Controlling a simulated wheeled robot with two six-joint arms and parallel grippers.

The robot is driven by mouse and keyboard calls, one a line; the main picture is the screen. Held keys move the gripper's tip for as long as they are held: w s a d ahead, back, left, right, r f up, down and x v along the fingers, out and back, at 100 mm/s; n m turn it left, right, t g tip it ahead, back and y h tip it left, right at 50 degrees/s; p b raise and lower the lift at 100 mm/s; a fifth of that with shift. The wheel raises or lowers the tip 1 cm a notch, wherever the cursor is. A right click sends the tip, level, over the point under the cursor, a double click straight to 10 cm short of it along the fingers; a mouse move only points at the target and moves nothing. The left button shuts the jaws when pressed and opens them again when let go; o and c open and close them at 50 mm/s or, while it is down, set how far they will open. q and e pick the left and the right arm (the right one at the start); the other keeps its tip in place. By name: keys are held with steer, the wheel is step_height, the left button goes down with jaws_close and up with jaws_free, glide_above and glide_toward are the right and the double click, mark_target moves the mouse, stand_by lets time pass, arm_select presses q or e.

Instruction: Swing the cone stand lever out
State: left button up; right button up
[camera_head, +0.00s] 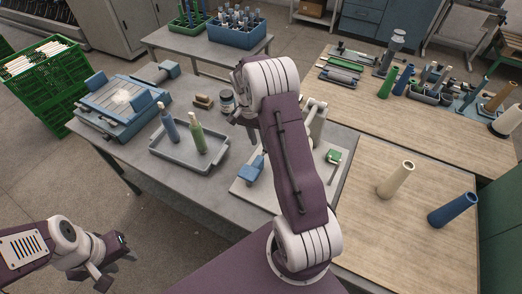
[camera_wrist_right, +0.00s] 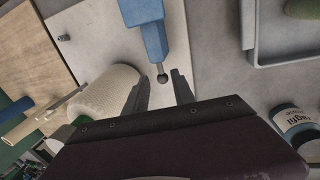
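The pale winder plate (camera_head: 243,187) lies on the grey table, partly hidden by my right arm. A blue part (camera_head: 250,168) sits at its left side. In the right wrist view, this blue part (camera_wrist_right: 145,28) ends in a short dark stem with a ball knob (camera_wrist_right: 162,77), perhaps the lever. My right gripper (camera_wrist_right: 160,79) is open, its fingers on either side of the knob in that view; contact cannot be told. A whitish cone (camera_wrist_right: 105,95) is beside one finger. My left gripper (camera_head: 113,269) is open and empty at lower left, away from the table.
A grey tray (camera_head: 178,168) with two bottle-like cones stands left of the plate, near a dark jar (camera_head: 227,101). A blue device (camera_head: 122,105) is at the table's left. A wooden table (camera_head: 395,238) with two cones stands right.

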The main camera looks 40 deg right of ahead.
mark_target(259, 163)
steer(key=f, duration=0.5)
steer(key=shift+s+d, duration=0.25)
steer(key=shift+s, duration=0.15)
steer(key=shift+s+d+f, duration=0.15)
steer(key=shift+s+f, duration=0.05)
steer(key=shift+f, duration=0.25)
steer(key=shift+w, duration=0.1)
jaws_close()
steer(key=shift+w+r, duration=0.1)
steer(key=shift+w, duration=0.05)
